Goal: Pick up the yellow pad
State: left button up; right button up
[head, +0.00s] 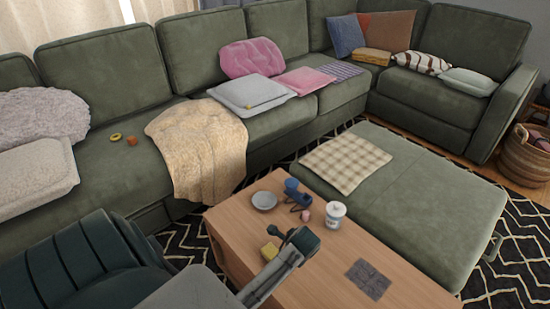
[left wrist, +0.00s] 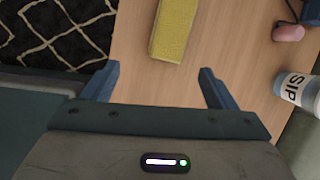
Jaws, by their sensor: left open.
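The yellow pad (head: 270,251) lies on the wooden coffee table, near its left edge. It also shows in the left wrist view (left wrist: 174,28), at the top centre, as a long yellow block with its upper end cut off by the frame. My left gripper (left wrist: 160,72) is open and empty, its two fingers apart below the pad in the picture. The pad's near end is just beyond the fingertips, and nothing lies between them but bare table. In the head view my left arm reaches over the table's left part, close beside the pad. My right gripper is not in view.
The coffee table (head: 380,292) also holds a grey dish (head: 264,200), a blue object (head: 293,192), a small pink item (head: 304,216), a white SIP cup (head: 336,214) and a dark square (head: 368,279). A green sectional (head: 150,170) and ottoman (head: 420,205) surround it.

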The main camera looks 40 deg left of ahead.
pick_arm(q)
jog(key=w+a+f+m, duration=0.1)
jog(key=w+a+f+m+b, duration=0.1)
jog(key=shift+a+f, duration=0.15)
jog(key=shift+f, duration=0.25)
jog(key=shift+b+x, duration=0.4)
jog(key=shift+x, duration=2.7)
jog(key=shift+s+a+r, duration=0.1)
jog(key=shift+a, duration=0.05)
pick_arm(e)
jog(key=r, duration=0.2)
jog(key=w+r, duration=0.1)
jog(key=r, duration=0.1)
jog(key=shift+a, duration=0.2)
pick_arm(q)
jog(key=shift+c, duration=0.4)
jog(key=c, duration=0.7)
jog(key=shift+c, duration=1.4)
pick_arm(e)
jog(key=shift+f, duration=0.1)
